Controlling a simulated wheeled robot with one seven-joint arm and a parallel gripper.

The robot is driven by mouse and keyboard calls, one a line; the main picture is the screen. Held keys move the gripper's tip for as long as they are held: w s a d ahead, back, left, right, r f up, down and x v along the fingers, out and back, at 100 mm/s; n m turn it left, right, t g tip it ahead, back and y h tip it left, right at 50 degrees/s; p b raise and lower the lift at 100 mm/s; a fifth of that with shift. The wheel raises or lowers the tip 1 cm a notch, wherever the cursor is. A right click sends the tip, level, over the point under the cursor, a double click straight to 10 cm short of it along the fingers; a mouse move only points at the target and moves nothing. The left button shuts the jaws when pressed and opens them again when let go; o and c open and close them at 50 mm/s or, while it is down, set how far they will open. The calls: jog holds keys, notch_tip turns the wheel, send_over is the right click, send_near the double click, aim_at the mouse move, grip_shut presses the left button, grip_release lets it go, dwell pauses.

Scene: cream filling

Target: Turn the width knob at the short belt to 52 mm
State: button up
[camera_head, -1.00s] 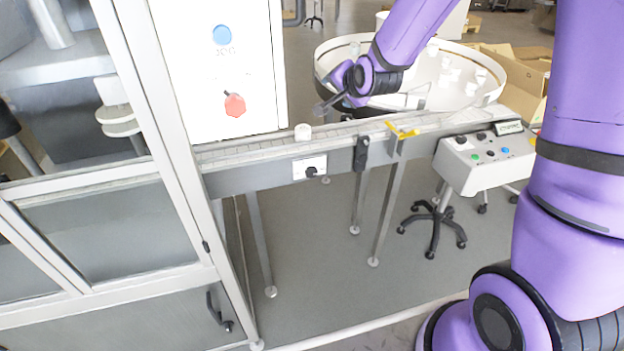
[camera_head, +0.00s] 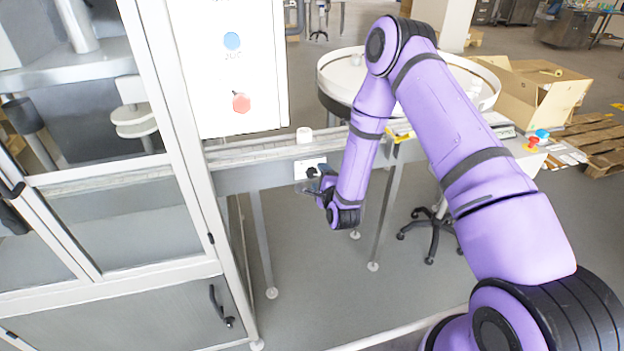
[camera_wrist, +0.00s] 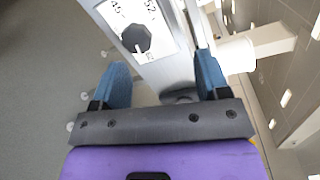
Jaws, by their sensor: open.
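The width knob (camera_wrist: 136,38) is a dark, many-sided knob on a white scale plate (camera_wrist: 113,14) on the side of the short belt (camera_head: 270,153). In the wrist view the plate reads 45 and 52, with a third mark partly unreadable. A small white mark shows at the knob's lower edge, away from the 52; its exact reading is unclear. My gripper (camera_wrist: 162,78) is open and empty, its two blue fingers apart. The knob lies ahead of the fingertips, a little left of their middle, and not between them. In the head view my gripper (camera_head: 312,187) is at the plate, partly covering the knob.
A white cup (camera_head: 304,135) stands on the belt above the plate. A white cabinet with a red knob (camera_head: 241,103) stands behind, and a glazed machine frame (camera_head: 180,140) is at left. A round white-rimmed table (camera_head: 330,72) is behind my arm.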

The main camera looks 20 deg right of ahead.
aim_at(313, 175)
jog(key=s+f+m, duration=0.2)
jog(key=s+f, duration=0.1)
jog(key=f, duration=0.1)
jog(key=shift+t+h, duration=0.3)
jog(key=shift+t, duration=0.1)
jog(key=w, duration=1)
jog(key=shift+w+a+f, duration=0.15)
jog(key=shift+w+a, duration=0.05)
jog(key=shift+w, duration=0.05)
jog(key=c, duration=0.9)
